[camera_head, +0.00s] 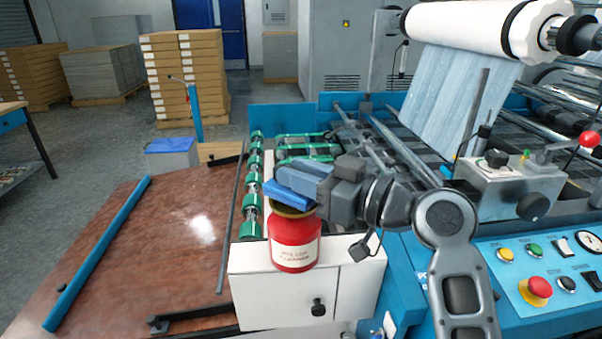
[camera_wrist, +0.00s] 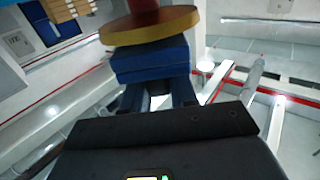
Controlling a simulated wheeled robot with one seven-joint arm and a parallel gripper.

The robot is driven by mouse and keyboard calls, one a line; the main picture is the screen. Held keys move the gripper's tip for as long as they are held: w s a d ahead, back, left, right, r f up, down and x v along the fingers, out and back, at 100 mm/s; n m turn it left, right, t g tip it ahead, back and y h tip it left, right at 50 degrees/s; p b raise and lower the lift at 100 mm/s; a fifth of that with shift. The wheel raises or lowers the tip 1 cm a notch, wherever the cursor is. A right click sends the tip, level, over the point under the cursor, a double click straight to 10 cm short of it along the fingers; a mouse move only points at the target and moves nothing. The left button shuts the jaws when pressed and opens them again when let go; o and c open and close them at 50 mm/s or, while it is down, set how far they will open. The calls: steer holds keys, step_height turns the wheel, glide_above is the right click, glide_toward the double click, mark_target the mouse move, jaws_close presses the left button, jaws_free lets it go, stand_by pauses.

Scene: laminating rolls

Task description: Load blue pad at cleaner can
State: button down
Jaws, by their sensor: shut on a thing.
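A red cleaner can (camera_head: 294,250) with a printed label and a brass-coloured top (camera_head: 292,212) stands upright on a white cabinet in the head view. My gripper (camera_head: 304,180) comes in from the right, just over the can, shut on the blue pad (camera_head: 282,194). The pad sits at the brass top, partly covering it. In the wrist view my gripper (camera_wrist: 157,90) holds the blue pad (camera_wrist: 150,62) against or very close to the brass disc (camera_wrist: 150,25); I cannot tell how hard they touch. A bit of red shows above the disc.
The white cabinet (camera_head: 260,290) bears the can beside green rollers (camera_head: 254,185). A brown table (camera_head: 190,225) with a blue bar (camera_head: 100,250) lies left. The control panel (camera_head: 560,275) and a film roll (camera_head: 480,25) are at the right.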

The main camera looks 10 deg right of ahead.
steer(key=shift+f+b, duration=0.65)
steer(key=shift+b, duration=0.05)
stand_by(2.0)
steer(key=shift+r+p, duration=2.05)
steer(key=shift+r, duration=1.75)
